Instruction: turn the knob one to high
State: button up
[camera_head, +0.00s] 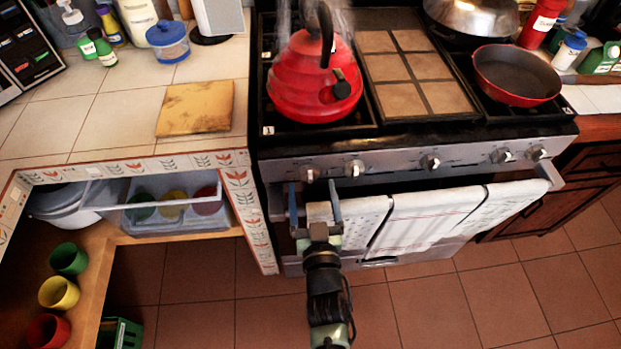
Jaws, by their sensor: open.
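The stove (400,150) has a metal front panel with several knobs in a row. The leftmost knob (310,174) sits below the front-left burner, where a small label like "1" shows. I cannot read its setting. My gripper (314,188) is open, in front of the panel at this leftmost knob. One finger is to the knob's left and the other to its right. I cannot tell whether they touch it. The second knob (355,167) is just right of the right finger.
A red kettle (312,85) stands on the front-left burner, a red pan (516,75) on the right. Towels (430,218) hang on the oven handle below the knobs. A tiled counter (110,115) with a wooden board (196,107) adjoins the left.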

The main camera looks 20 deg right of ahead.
aim_at(308, 179)
jog(key=shift+b+x, duration=0.35)
jog(key=shift+x, duration=1.4)
jog(key=c, duration=1.3)
jog(key=shift+c, duration=0.2)
jog(key=shift+a+n, duration=0.1)
jog(key=shift+n, duration=0.2)
jog(key=n+b, duration=0.2)
jog(key=n, duration=0.1)
jog(key=shift+a+f, duration=0.15)
jog(key=n+b, duration=0.2)
jog(key=n, duration=0.3)
jog(key=shift+a, duration=0.15)
